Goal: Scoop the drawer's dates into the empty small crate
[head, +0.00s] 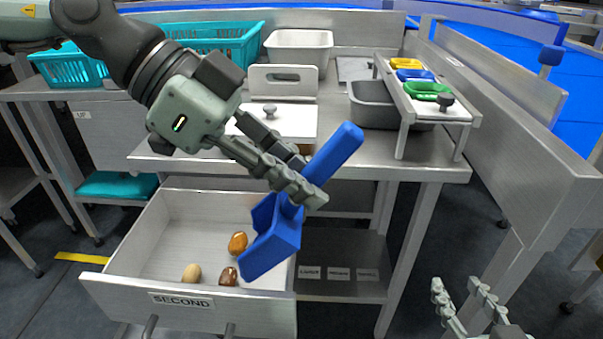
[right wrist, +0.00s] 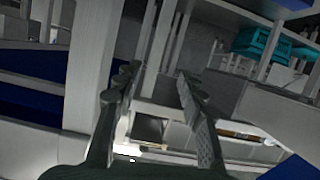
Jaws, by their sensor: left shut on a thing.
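My left gripper (head: 308,180) is shut on the handle of a blue scoop (head: 272,247). The scoop hangs tilted over the right side of the open drawer (head: 190,303), labelled SECOND; whether it touches the drawer floor I cannot tell. Three dates show in the drawer: an orange-brown one (head: 238,242), a tan one (head: 191,273) and a dark brown one (head: 228,277) beside the scoop. The scoop may hide others. A small pale crate (head: 298,39) stands at the back of the bench; its inside looks empty. My right gripper (head: 457,289) is open and empty at lower right, away from the drawer.
Teal crates (head: 215,43) stand at the back left of the bench. A white box with a knobbed lid (head: 280,117) is behind my left gripper. A grey tub (head: 372,104) sits under a rack with coloured scoops or handles (head: 420,88). A metal side panel (head: 530,190) bounds the right.

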